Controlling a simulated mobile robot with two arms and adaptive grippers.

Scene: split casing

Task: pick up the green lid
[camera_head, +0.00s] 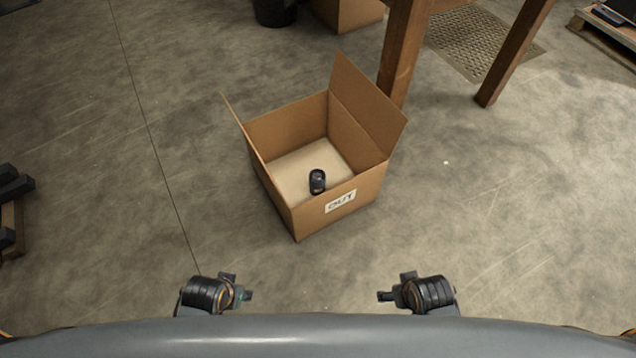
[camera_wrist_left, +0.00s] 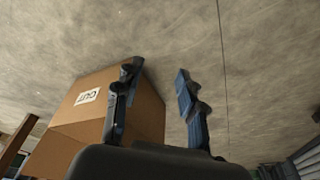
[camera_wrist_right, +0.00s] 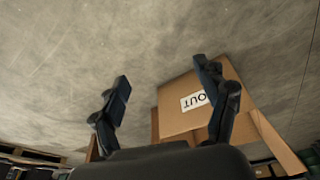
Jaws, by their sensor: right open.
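I see no green lid in any of the three views. My left gripper (camera_head: 246,290) is low in the head view, in front of the box and to its left. In the left wrist view its fingers (camera_wrist_left: 157,72) are apart with nothing between them. My right gripper (camera_head: 388,294) is at the lower right of the middle, apart from the box. In the right wrist view its fingers (camera_wrist_right: 162,75) are wide apart and empty.
An open cardboard box (camera_head: 367,188) labelled OUT stands on the concrete floor, holding a small black cylindrical thing (camera_head: 317,181). Wooden legs (camera_head: 402,50) stand behind it. A dark bin (camera_head: 274,10) is at the back.

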